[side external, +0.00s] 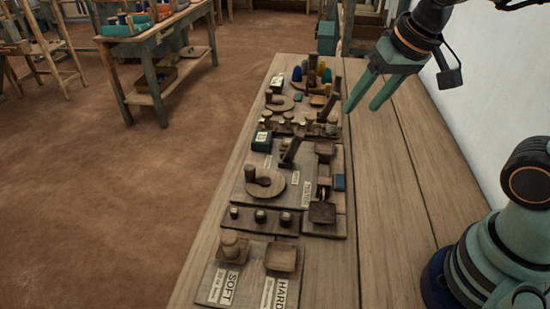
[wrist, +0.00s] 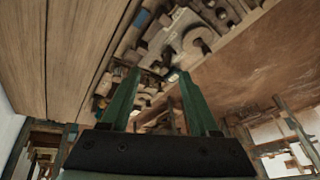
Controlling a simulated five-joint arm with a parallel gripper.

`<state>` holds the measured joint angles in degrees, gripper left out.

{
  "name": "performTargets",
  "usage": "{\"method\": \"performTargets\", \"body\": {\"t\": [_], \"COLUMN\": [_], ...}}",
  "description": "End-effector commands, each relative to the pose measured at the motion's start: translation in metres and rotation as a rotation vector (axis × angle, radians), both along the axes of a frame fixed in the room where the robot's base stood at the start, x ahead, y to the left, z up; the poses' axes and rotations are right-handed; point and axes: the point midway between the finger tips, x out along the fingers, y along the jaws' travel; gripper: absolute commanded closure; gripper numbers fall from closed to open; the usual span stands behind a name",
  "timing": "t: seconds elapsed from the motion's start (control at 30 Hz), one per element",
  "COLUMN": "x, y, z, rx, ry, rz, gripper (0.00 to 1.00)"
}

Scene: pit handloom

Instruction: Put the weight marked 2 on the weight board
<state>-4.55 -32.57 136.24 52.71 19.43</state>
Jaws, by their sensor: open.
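My gripper (side external: 361,106) is open and empty, raised above the right part of the wooden bench. In the wrist view its two green fingers (wrist: 158,74) are spread apart with nothing between them. Three small dark knobs or weights, one of them in the middle (side external: 260,216), stand in a row on a dark narrow board (side external: 247,226) nearer the camera. I cannot read any number on them. More small knobs (side external: 301,122) stand in a row farther back. I cannot tell which piece is the weight marked 2, nor which board is the weight board.
A SOFT and HARD labelled board (side external: 250,268) holds a knob and a square dish at the near end. The bench's right side (side external: 385,190) is bare.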

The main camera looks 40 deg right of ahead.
Motion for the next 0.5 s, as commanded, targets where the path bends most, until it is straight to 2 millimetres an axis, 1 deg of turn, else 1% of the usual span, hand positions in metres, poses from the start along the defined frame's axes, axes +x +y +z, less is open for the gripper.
{"method": "performTargets", "body": {"t": [0.03,0.2,0.5], "x": [-0.007,-0.019,-0.021], "y": [-0.009,-0.022,-0.025], "z": [0.001,0.001,0.0], "rx": [-0.035,-0.124,-0.146], "ry": [-0.03,-0.077,-0.085], "rz": [0.054,0.192,0.227], "gripper": [0.38,0.38,0.38]}}
